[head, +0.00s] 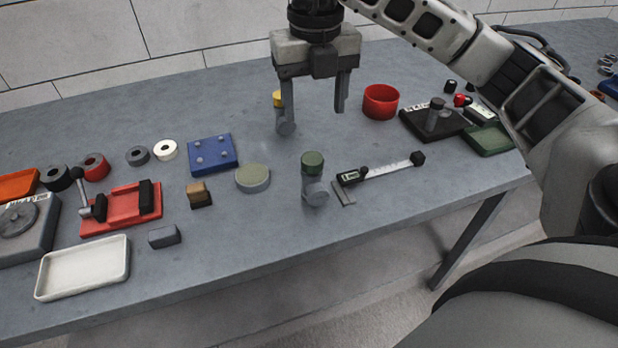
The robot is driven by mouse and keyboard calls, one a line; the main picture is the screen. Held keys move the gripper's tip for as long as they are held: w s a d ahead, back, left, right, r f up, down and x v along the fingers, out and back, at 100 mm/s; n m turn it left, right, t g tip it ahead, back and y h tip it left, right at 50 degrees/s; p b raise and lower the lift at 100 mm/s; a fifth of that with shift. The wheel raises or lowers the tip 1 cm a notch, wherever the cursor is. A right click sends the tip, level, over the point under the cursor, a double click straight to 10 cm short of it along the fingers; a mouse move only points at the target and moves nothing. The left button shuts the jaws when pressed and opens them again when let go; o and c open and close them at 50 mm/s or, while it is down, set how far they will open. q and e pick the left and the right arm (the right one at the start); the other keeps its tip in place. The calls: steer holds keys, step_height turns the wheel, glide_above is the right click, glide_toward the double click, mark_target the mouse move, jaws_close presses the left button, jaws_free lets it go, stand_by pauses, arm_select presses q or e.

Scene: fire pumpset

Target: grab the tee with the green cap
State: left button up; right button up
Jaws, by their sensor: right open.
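The tee with the green cap (313,180) stands upright near the front edge of the table, right of centre. Its cap is dark green, its body grey, with a round side outlet facing the front. My right gripper (315,112) is open and empty, pointing down, above and behind this tee and apart from it. A second tee with a yellow cap (279,97) stands farther back, partly hidden by the gripper's left finger; I cannot tell whether they touch. My left gripper is not in view.
A caliper (390,167) lies just right of the green-capped tee. A round greenish disc (253,178) and a blue plate (213,153) lie to its left. A red cup (380,101) stands behind right. A red vise (125,208) and white tray (84,268) are farther left.

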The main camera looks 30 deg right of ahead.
mark_target(314, 156)
step_height(314, 156, down, 9)
steer(key=shift+s+a+f+b, duration=0.1)
steer(key=shift+b, duration=0.45)
steer(key=f, duration=0.5)
steer(key=shift+s+a+f, duration=0.1)
steer(key=shift+a+f, duration=0.1)
steer(key=shift+f, duration=0.1)
steer(key=shift+r, duration=0.1)
steer(key=c, duration=1.3)
